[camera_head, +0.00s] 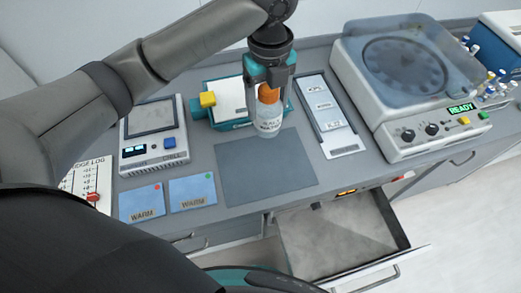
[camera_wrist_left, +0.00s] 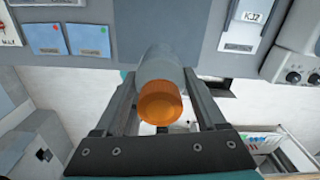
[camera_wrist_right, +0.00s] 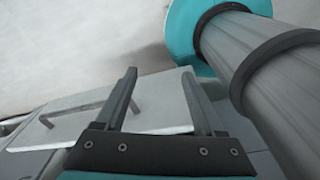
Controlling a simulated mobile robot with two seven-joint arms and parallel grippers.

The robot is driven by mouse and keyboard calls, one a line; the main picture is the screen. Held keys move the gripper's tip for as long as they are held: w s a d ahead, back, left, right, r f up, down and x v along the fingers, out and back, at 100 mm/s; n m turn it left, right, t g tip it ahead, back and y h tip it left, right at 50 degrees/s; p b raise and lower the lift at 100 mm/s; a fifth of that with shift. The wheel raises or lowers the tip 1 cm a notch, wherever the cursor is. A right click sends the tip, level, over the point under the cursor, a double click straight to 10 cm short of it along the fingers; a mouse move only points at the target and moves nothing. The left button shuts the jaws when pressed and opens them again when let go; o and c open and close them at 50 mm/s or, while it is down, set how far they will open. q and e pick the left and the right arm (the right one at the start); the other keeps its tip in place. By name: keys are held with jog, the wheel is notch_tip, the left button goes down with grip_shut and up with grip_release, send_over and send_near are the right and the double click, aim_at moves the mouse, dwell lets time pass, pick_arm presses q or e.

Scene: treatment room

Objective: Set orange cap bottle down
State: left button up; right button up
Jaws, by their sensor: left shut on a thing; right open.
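The bottle (camera_head: 268,122) has an orange cap, a clear grey body and a label with dark letters. My left gripper (camera_head: 268,88) is shut on it near the cap and holds it upright over the back part of the dark grey mat (camera_head: 265,180). I cannot tell whether its base touches the mat. In the left wrist view the orange cap (camera_wrist_left: 160,103) faces the camera between the fingers. My right gripper (camera_wrist_right: 160,95) is open and empty, in front of a pale drawer front with a handle (camera_wrist_right: 85,110); it does not show in the head view.
A labelled tray (camera_head: 330,115) and a centrifuge (camera_head: 400,85) stand to the right. A scale-like device (camera_head: 153,135) and two blue WARM cards (camera_head: 142,203) lie left. An open drawer (camera_head: 335,235) juts out below the counter.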

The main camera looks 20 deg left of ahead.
aim_at(267, 127)
pick_arm(q)
jog(key=shift+f+b, duration=0.7)
jog(key=shift+f, duration=9.25)
jog(key=o, duration=1.6)
jog(key=shift+f, duration=0.15)
notch_tip(267, 127, up, 12)
jog(key=shift+r+p, duration=0.2)
jog(key=shift+p, duration=0.35)
